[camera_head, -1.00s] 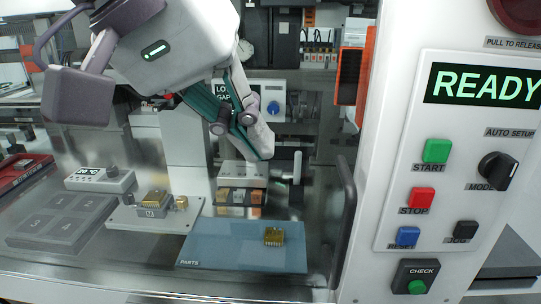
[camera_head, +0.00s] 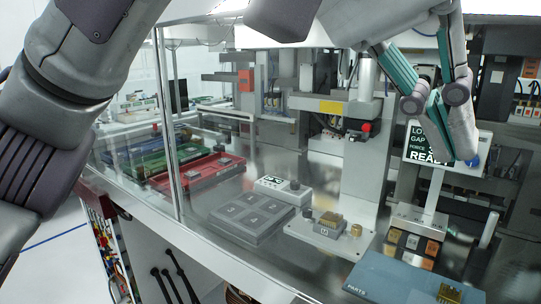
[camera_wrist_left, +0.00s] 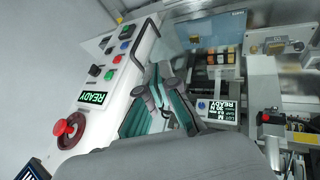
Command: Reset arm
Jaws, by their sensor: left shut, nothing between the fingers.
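My left gripper (camera_head: 455,142) hangs from the top right in the head view, in front of the machine's small display. Its fingers are together with nothing between them, and it is raised clear of the deck. In the left wrist view the gripper (camera_wrist_left: 160,92) is in the middle, near the white control panel (camera_wrist_left: 110,75). Links of my own arm cross the top and left of the head view. My right gripper does not show.
A white plate (camera_head: 318,236) with a socket, a grey numbered tray (camera_head: 247,228) and a blue parts mat (camera_head: 385,277) lie on the deck. Red (camera_head: 196,171), green and blue trays stand further left. The panel reads READY, with a red knob (camera_wrist_left: 68,128).

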